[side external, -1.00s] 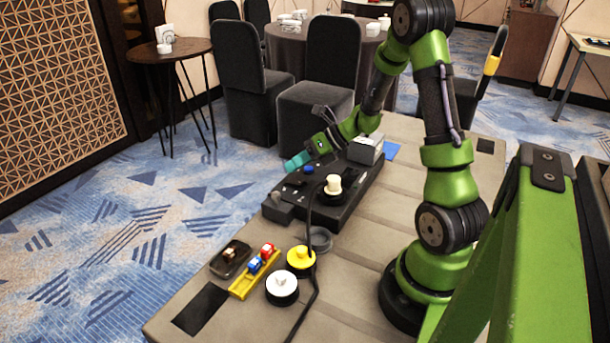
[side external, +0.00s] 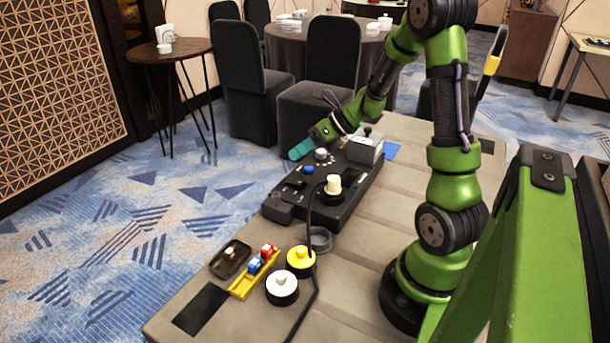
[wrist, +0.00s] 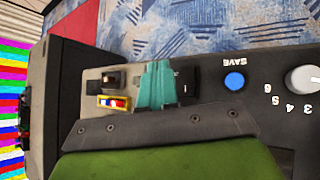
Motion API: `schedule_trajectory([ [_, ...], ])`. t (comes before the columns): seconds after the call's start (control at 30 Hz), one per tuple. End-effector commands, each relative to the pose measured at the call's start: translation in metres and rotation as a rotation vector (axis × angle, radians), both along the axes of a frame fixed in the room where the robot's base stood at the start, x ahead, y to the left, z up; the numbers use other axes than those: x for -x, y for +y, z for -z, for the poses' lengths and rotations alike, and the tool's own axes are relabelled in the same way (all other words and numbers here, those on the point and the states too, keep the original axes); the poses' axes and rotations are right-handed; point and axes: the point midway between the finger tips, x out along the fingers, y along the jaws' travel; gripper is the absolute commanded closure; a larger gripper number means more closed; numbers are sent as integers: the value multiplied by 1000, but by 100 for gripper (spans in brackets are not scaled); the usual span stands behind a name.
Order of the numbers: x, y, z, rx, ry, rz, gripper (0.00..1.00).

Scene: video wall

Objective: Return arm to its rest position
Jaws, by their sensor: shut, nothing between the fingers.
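My green arm reaches from its base at the right over the table, and my gripper (side external: 301,149) with teal fingers is above the far left edge of the black control panel (side external: 347,195). In the wrist view the teal fingers (wrist: 158,84) are together and hold nothing. They hang over the panel, near a small switch and a blue SAVE button (wrist: 234,81). The blue button also shows in the side view (side external: 308,169). Whether the fingers touch the panel is not clear, but in the side view they look raised above it.
The panel carries a cream-topped knob (side external: 333,184) and a grey box (side external: 364,149). Nearer are a yellow button (side external: 300,261), a white button (side external: 282,287), a yellow rail with small blocks (side external: 241,291) and a dark tray (side external: 231,258). Chairs stand behind the table.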

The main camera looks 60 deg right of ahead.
Motion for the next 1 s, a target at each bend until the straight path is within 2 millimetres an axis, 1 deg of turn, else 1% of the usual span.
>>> schedule_trajectory([
  [0.03,7,3,6,54,0,-63,100],
  [0.07,11,6,8,99,-6,-116,100],
  [0.17,26,28,3,301,-59,-369,100],
  [0.2,32,38,-2,395,-91,-490,100],
  [0.37,55,78,-24,749,-236,-962,100],
  [0.5,77,111,-49,1097,-402,-1404,100],
  [0.6,94,132,-68,1355,-525,-1698,100],
  [0.7,107,148,-86,1578,-627,-1908,100],
  [0.8,117,162,-102,1739,-700,-2013,100],
  [0.83,119,166,-106,1770,-718,-2023,100],
  [1.0,127,183,-122,1861,-799,-2027,100],
])
